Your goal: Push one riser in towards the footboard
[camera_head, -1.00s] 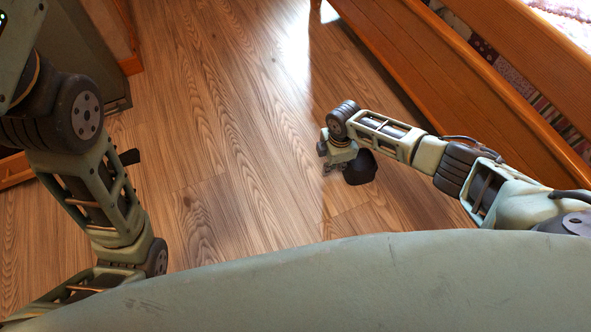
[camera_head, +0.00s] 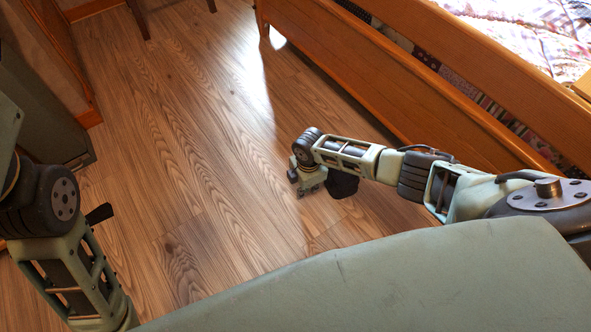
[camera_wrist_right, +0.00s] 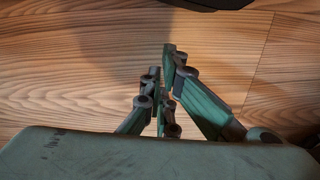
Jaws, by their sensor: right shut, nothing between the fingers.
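I cannot make out a riser in either view. The bed's orange wooden footboard (camera_head: 385,85) runs diagonally across the upper right in the head view. My right gripper (camera_head: 312,190) hangs low over the wood floor, to the left of the footboard and apart from it. In the right wrist view its green fingers (camera_wrist_right: 165,75) are shut with nothing between them, above bare floor. My left arm shows at the left edge of the head view, but its gripper is out of view.
A grey-green cabinet (camera_head: 40,110) stands at the left, beside wooden furniture. The wood floor (camera_head: 190,120) between it and the bed is clear. Thin dark legs stand at the top. A patterned cover (camera_head: 520,35) lies on the bed.

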